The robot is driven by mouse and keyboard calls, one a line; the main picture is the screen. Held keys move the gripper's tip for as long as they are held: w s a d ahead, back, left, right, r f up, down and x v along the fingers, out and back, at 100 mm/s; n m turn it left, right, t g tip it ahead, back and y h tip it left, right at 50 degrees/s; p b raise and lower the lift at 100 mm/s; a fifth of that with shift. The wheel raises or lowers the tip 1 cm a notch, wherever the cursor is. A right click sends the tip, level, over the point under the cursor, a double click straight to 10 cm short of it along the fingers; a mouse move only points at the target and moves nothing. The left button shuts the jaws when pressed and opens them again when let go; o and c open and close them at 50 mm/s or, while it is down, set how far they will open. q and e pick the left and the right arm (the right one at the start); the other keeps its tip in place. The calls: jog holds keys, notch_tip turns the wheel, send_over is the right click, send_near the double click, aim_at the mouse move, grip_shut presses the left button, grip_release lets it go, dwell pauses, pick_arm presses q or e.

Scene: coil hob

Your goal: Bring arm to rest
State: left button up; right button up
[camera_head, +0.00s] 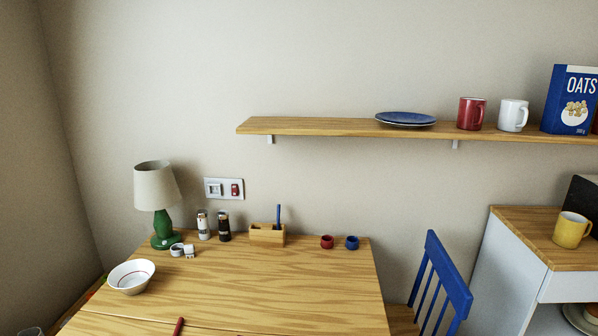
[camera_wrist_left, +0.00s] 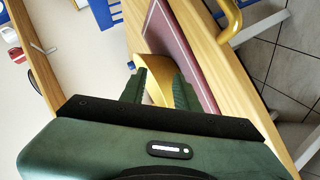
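My left gripper (camera_wrist_left: 160,88) shows in the left wrist view, with its two dark green fingers apart. A curved yellow piece (camera_wrist_left: 157,72) shows between and beyond the fingertips; I cannot tell whether they touch it. Next to it lies a flat dark-pink surface (camera_wrist_left: 184,48) between light wooden strips. Neither gripper nor arm shows in the head view, and my right gripper is in neither view.
The wooden table (camera_head: 290,280) holds a lamp (camera_head: 158,190), a bowl (camera_head: 131,277) and small items along its back. A blue chair (camera_head: 447,272) stands at its right. A wall shelf (camera_head: 330,127) and a counter with a yellow mug (camera_head: 570,231) are farther right.

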pick_arm(q)
jog(key=s+a+f+m+g+y, duration=0.35)
jog(key=s+a, duration=0.25)
jog(key=s, duration=0.2)
jog(key=s+a+f+m+g+y, duration=0.3)
jog(key=s+a+f+m+g, duration=0.15)
jog(key=s, duration=0.35)
notch_tip(320, 180, down, 25)
jog(key=s+g+p, duration=0.1)
jog(key=s, duration=0.1)
jog(key=s+a+f, duration=0.2)
jog(key=s+f, duration=0.5)
jog(key=s, duration=0.1)
jog(key=s+a+f+g+p, duration=0.1)
jog(key=s+a+f, duration=0.1)
jog(key=s+f, duration=0.6)
jog(key=shift+s+f+y, duration=0.2)
jog(key=shift+s+y, duration=0.15)
jog(key=shift+s, duration=0.15)
